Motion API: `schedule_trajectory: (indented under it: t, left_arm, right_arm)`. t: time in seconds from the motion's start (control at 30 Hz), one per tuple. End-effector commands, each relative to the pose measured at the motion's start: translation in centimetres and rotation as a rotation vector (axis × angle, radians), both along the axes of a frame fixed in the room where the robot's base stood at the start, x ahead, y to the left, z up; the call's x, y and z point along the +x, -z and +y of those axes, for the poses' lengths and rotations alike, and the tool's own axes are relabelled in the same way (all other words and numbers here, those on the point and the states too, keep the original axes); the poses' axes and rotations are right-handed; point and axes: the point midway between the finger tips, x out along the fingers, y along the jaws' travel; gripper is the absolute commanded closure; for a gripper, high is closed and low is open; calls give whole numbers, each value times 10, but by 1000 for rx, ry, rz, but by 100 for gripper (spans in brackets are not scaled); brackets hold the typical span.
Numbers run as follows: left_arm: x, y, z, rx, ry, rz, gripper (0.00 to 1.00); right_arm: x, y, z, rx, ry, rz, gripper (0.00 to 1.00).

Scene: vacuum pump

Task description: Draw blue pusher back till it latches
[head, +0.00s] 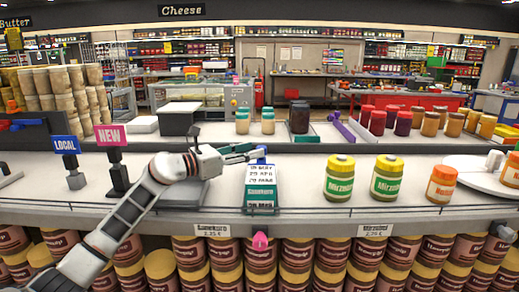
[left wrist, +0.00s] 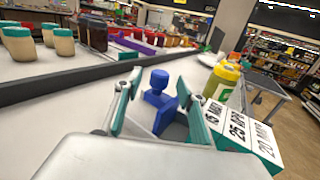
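The blue pusher (left wrist: 159,88) has a round knob on a short stem and a flat blue plate (left wrist: 166,114) below it. It stands at the back of a teal and white device (head: 261,185) with printed date lines, which also shows in the left wrist view (left wrist: 240,132). In the head view only a little blue (head: 262,160) shows behind the device. My left gripper (head: 252,153) is open. In the left wrist view its fingers (left wrist: 164,98) stand on either side of the pusher, with visible gaps. I do not see my right gripper.
Yellow-lidded jars (head: 340,178) stand right of the device, and orange-lidded jars (head: 441,184) sit farther right. NEW (head: 111,136) and LOCAL (head: 66,145) signs stand at left. Several jars (head: 268,122) line the raised back ledge. The counter between device and yellow-lidded jars is clear.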

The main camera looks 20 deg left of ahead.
Motion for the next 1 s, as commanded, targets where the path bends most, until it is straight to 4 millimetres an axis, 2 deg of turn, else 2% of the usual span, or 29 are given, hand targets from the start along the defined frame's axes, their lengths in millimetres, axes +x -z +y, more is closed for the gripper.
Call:
schedule_trajectory:
  t: [0.2,0.4,1.0]
  left_arm:
    - [-35,1,29,3,0,1,60]
    - [-53,1,44,1,0,0,60]
    - [-58,0,47,0,1,0,60]
  right_arm:
    - [1,-1,0,1,1,-2,60]
    - [1,-1,0,0,2,-2,60]
    - [2,-1,0,1,2,-4,60]
